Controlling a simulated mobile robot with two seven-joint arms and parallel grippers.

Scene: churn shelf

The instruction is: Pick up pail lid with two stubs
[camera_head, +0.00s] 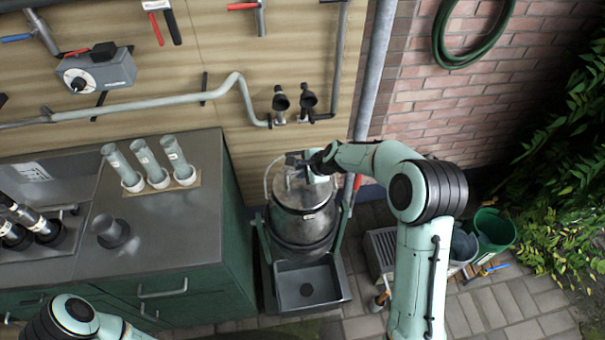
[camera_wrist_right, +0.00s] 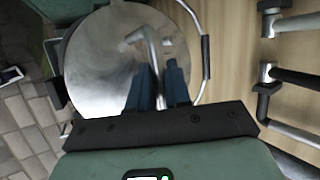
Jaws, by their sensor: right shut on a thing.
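The pail lid (camera_head: 285,193) is a round grey metal disc at the top of a metal pail (camera_head: 302,230) between the green cabinet and my right arm. It fills much of the right wrist view (camera_wrist_right: 95,75). A bent metal handle (camera_wrist_right: 148,45) rises from it. My right gripper (camera_head: 304,168) is over the lid, its dark fingers (camera_wrist_right: 160,85) shut on the handle. My gripper and wrist hide part of the lid in the head view. I cannot tell whether the lid is seated or slightly raised. My left gripper is out of view.
The pail hangs in a green frame over a grey tray (camera_head: 306,286). The cabinet (camera_head: 150,225) stands left, with several tubes on top. Pipes (camera_head: 200,97) run along the wooden wall behind. A green bucket (camera_head: 494,231) and a grey crate (camera_head: 382,255) stand right.

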